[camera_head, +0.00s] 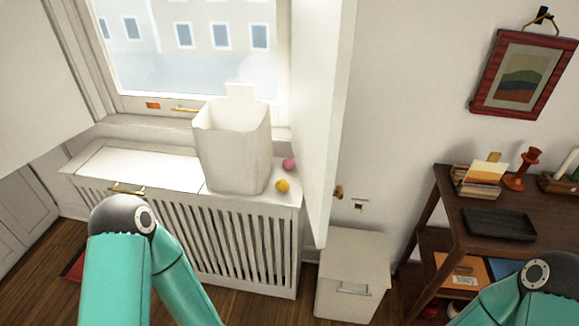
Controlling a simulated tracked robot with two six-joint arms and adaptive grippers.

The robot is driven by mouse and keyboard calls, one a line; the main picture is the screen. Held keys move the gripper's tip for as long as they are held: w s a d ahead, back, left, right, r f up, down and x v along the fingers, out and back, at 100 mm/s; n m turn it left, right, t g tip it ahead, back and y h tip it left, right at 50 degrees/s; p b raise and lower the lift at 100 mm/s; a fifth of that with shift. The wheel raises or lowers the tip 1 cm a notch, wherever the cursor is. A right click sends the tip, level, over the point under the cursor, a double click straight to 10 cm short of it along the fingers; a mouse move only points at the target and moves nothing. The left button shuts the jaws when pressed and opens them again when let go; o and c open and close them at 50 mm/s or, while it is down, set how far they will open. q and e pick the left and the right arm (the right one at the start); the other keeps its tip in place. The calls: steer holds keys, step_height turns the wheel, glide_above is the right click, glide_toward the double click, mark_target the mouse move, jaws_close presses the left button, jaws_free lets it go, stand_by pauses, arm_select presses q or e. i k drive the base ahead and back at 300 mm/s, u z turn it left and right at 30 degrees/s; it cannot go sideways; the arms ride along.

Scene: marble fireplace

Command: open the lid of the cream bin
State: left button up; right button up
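A cream bin (352,275), box-shaped with a flat closed top and a small metal label plate on its front, stands on the wood floor right of the radiator cover. A taller off-white container (233,150) with an open top and a raised tab at its back stands on the radiator cover (110,168). Parts of both my teal arms show along the bottom edge, the left one at lower left and the right one at lower right. Both grippers are outside the picture.
A pink ball (289,164) and a yellow ball (282,185) lie beside the off-white container. A white open panel (330,120) stands just behind the bin's left side. A dark wood shelf (470,205) with books, a tray and a red candlestick (523,170) is at right.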

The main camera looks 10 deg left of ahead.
mark_target(352, 256)
steer(key=u, duration=1.1)
steer(key=k, duration=1.25)
steer(key=z, duration=0.85)
steer(key=i, duration=1)
steer(key=u, duration=0.05)
